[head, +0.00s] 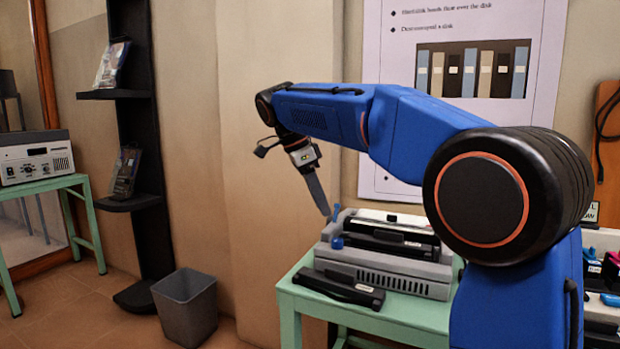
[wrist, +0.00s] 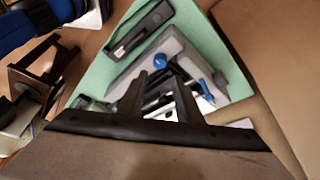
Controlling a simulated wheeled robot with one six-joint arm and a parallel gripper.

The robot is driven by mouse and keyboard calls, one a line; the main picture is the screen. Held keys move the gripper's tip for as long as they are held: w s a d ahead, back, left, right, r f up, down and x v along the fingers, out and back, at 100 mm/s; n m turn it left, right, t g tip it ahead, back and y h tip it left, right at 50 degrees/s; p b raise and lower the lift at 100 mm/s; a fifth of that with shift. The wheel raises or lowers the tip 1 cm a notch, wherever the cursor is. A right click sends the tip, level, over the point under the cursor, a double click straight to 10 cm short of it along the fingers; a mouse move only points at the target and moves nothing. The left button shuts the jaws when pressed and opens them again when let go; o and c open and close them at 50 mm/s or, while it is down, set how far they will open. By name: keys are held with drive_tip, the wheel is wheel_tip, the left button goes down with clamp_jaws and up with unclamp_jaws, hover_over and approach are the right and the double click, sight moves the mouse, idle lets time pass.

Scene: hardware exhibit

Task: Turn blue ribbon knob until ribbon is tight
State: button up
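A grey dot-matrix-style printer (head: 385,268) with an open top sits on a green table. Two blue parts are at its left end: a round blue knob (head: 337,242) and a slimmer blue part (head: 337,211) behind it. In the head view, my gripper (head: 326,212) points down just above and left of the blue parts. The ribbon cannot be made out clearly.
A black cover-like piece (head: 338,288) lies on the green table (head: 405,312) in front of the printer. A grey bin (head: 188,305) and a black shelf stand (head: 135,150) are to the left. A poster (head: 470,30) hangs behind my arm.

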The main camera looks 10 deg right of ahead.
drive_tip(key=v, duration=0.7)
drive_tip(key=shift+d, duration=0.1)
drive_tip(key=s+d+f+n+t+y, duration=0.1)
drive_tip(key=s+d+f+n, duration=0.4)
drive_tip(key=s, duration=0.3)
drive_tip(key=s+d+f+n+t+y, duration=0.1)
drive_tip(key=s+d+f+n+y, duration=0.1)
drive_tip(key=s+d+f+n, duration=0.5)
drive_tip(key=s+d+f+n+t+y, duration=0.1)
drive_tip(key=s+f+n, duration=0.5)
drive_tip(key=s+f, duration=1.3)
drive_tip(key=shift+d+f+t+y, duration=0.35)
drive_tip(key=shift+d+t, duration=0.1)
drive_tip(key=shift+t, duration=0.45)
